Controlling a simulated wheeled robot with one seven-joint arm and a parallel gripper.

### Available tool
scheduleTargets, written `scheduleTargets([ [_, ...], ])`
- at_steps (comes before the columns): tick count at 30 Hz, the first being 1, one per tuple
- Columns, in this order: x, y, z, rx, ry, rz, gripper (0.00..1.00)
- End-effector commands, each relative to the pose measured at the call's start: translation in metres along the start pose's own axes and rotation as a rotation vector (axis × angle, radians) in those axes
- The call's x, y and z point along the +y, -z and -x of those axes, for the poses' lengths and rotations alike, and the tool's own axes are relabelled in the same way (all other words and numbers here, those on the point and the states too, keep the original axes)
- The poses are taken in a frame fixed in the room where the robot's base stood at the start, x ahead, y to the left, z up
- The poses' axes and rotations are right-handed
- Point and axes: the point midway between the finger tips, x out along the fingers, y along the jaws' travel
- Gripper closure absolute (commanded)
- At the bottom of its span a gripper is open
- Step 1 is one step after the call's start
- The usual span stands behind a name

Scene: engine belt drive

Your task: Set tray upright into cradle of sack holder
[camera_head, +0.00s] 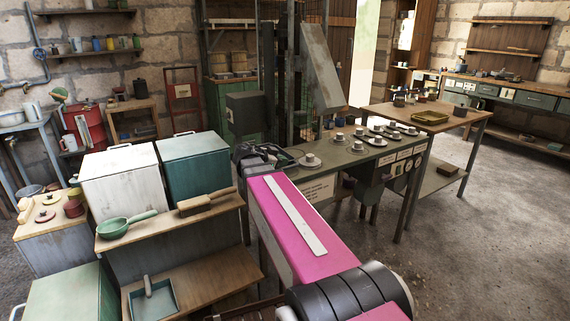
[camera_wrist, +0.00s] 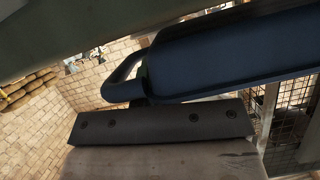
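My pink arm reaches forward over the bench in the head view, and what looks like my dark gripper (camera_head: 258,156) is at its far end. Its fingers cannot be made out there. A shallow yellow-brown tray (camera_head: 431,117) lies flat on the wooden table at the right, well apart from my gripper. In the wrist view a dark blue body with a looped handle (camera_wrist: 123,84) fills the upper middle, close to the camera; I cannot tell what it is or whether it is held. I cannot make out the sack holder or its cradle with certainty.
Cups and saucers (camera_head: 309,160) stand on the green bench beside my gripper. A tall grey post frame with a slanted panel (camera_head: 322,68) rises behind it. White (camera_head: 122,180) and teal (camera_head: 194,165) boxes stand to the left. The floor at right is clear.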

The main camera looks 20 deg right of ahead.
Motion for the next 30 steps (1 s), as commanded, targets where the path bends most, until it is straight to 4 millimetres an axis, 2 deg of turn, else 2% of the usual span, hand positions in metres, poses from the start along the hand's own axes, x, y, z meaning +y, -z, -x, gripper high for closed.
scheduleTargets([
  [3,0.001,-0.009,0.001,0.001,-0.001,0.000,1.00],
  [13,0.001,-0.011,0.000,0.001,-0.002,-0.001,1.00],
  [15,0.001,-0.011,0.000,0.001,-0.001,-0.001,0.78],
  [16,0.001,-0.011,0.000,0.001,-0.001,-0.001,0.72],
  [26,0.001,-0.009,0.000,0.000,-0.001,-0.001,0.72],
  [30,0.001,-0.009,0.013,0.000,0.000,0.000,0.72],
])
